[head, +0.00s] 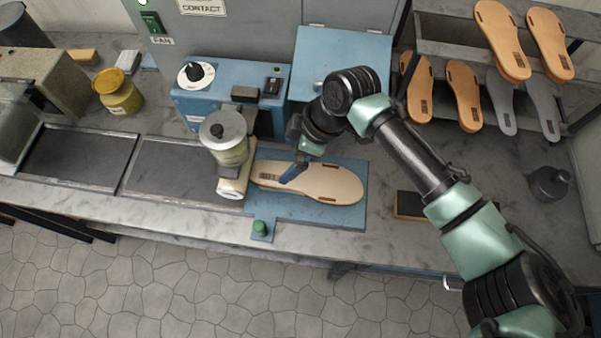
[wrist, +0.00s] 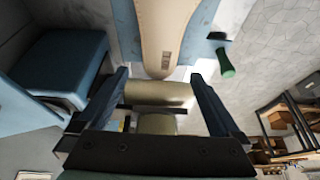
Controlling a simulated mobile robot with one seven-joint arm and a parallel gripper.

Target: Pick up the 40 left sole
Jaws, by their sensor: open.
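A tan sole (head: 325,182) lies flat on a blue plate (head: 352,220) on the bench, its marked end pointing left. The mark is too small to read, so I cannot tell whether it is the 40 left. My gripper (head: 290,174) is over the left half of this sole, with a blue finger hiding part of it. In the wrist view, the sole (wrist: 165,28) runs up from between the fingers of my open, empty gripper (wrist: 160,76). I cannot tell whether the fingers touch it.
A glue dispenser with a jar (head: 232,150) stands close at the sole's left end. A blue machine (head: 205,105) stands behind. Several tan and grey soles (head: 463,95) stand on the right rack. A brush (head: 408,205) lies right.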

